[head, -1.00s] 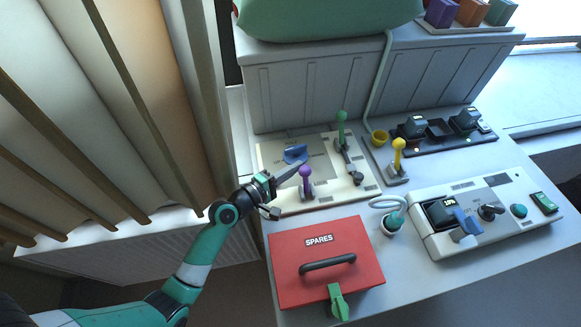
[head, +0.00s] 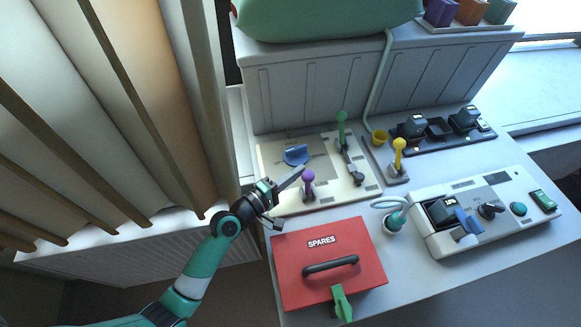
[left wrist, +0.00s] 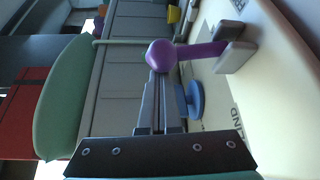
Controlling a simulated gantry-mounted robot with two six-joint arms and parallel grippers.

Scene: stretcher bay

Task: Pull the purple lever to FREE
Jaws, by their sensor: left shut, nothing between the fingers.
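The purple lever (head: 308,181) stands on the left part of a cream panel (head: 331,193). In the left wrist view its round purple knob (left wrist: 161,56) and shaft rise from a grey bracket, with the knob just beyond my fingertips. My left gripper (head: 301,170) is shut and empty, with its fingertips at or very near the knob; I cannot tell if they touch. In the left wrist view the shut fingers (left wrist: 158,84) point at the knob. Lettering on the panel is only partly readable. My right gripper is not in view.
A blue knob (head: 296,154) and a green lever (head: 341,128) are on the same panel. A red SPARES box (head: 310,278) lies in front. A yellow lever (head: 398,156) and a white device (head: 480,213) are to the right. Wooden slats stand at left.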

